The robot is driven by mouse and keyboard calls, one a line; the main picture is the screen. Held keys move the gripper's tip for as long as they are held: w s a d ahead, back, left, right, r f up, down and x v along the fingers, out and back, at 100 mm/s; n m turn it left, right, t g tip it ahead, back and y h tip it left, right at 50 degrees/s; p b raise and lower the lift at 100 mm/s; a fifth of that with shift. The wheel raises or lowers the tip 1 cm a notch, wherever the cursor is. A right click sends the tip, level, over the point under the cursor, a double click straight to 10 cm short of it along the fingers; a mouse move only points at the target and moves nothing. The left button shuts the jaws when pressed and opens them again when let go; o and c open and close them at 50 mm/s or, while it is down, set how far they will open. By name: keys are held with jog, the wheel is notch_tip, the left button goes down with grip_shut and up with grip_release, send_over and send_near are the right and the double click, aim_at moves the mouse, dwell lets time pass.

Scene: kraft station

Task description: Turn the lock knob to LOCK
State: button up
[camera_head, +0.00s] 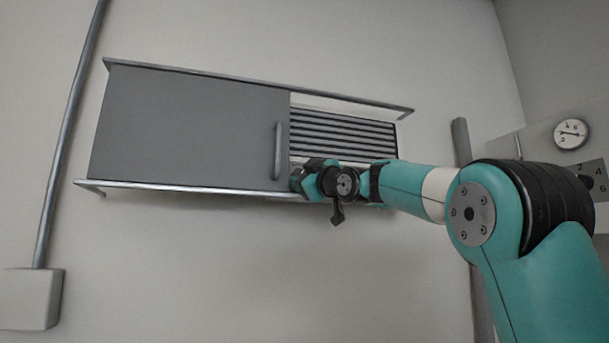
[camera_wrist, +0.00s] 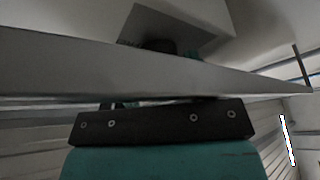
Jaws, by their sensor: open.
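No lock knob marked LOCK can be made out in either view. My gripper (camera_head: 304,178) is open, at the lower rail of the wall cabinet, just right of the door handle (camera_head: 278,151). Its fingertips are not clear. In the wrist view a grey rail (camera_wrist: 130,75) crosses in front of my gripper and hides most of it.
The cabinet's grey sliding door (camera_head: 185,130) covers its left part; dark slats (camera_head: 340,133) show at right. A round gauge (camera_head: 571,133) hangs at right. A pipe (camera_head: 70,130) runs down to a wall box (camera_head: 30,298). The wall below the cabinet is clear.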

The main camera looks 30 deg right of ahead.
jog(key=shift+c, duration=0.2)
jog(key=c, duration=0.6)
jog(key=shift+n, duration=0.3)
jog(key=shift+d+r+n+g+y, duration=0.15)
jog(key=shift+n+g+y, duration=0.45)
jog(key=shift+n, duration=1.2)
jog(key=shift+a+r+n+g+y, duration=0.1)
jog(key=shift+n+g+y, duration=0.2)
jog(key=shift+n+g, duration=1.05)
jog(key=shift+n+t+p, duration=0.3)
jog(key=shift+n+t, duration=0.05)
jog(key=shift+n, duration=0.3)
jog(key=o, duration=0.6)
